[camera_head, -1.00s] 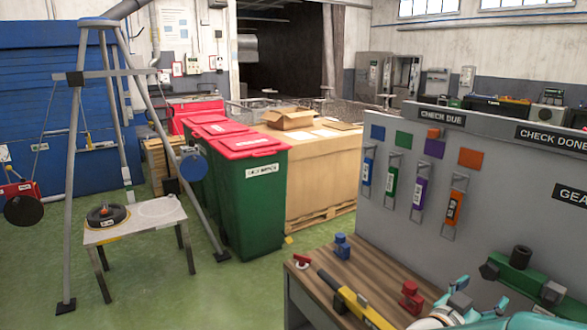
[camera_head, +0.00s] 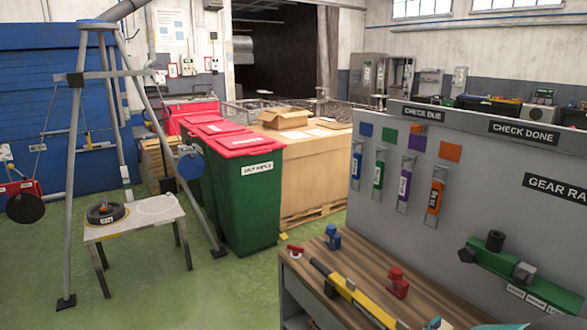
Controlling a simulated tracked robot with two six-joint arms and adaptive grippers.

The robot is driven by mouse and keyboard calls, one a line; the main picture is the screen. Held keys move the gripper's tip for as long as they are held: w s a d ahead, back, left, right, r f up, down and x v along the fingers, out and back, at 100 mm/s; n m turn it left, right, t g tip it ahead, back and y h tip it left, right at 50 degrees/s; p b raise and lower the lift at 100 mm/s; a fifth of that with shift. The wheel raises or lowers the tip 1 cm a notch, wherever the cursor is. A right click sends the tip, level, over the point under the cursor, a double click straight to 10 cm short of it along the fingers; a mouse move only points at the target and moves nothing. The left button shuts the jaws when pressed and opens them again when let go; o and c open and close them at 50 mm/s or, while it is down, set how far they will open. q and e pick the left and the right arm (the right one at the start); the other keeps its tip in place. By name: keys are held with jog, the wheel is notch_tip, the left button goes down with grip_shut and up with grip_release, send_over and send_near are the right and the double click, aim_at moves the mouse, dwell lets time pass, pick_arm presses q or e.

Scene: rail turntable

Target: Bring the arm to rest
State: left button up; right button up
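Only a small pale piece, apparently of my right gripper (camera_head: 437,323), shows at the bottom edge, at the front of the wooden bench top (camera_head: 405,296). A sliver of teal, apparently also mine, shows to its right at the bottom edge. The fingers are cut off, so I cannot tell whether they are open or shut, or hold anything. My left gripper is not in view.
On the bench lie a yellow-black tool (camera_head: 353,294), a blue block (camera_head: 332,237) and a red block (camera_head: 397,282). A grey board (camera_head: 455,205) with hanging tags and a green clamp (camera_head: 520,277) stands behind. Green bins (camera_head: 250,210) and a tripod (camera_head: 72,190) stand left on open floor.

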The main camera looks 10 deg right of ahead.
jog(key=s+a+f+n+y, duration=0.25)
jog(key=a+f+y, duration=0.3)
jog(key=f, duration=0.45)
jog(key=s+a+f+n+y, duration=0.1)
jog(key=a+f+n+y, duration=0.25)
jog(key=a+f, duration=0.55)
jog(key=s+a+f+g+y, duration=0.4)
jog(key=s+a+f, duration=0.1)
jog(key=s, duration=0.4)
jog(key=s+a+f+g+y, duration=0.4)
jog(key=s+a, duration=0.4)
jog(key=s, duration=0.2)
jog(key=shift+a+f+n+g, duration=0.2)
jog(key=shift+f+n+g, duration=0.1)
jog(key=shift+f+g, duration=0.15)
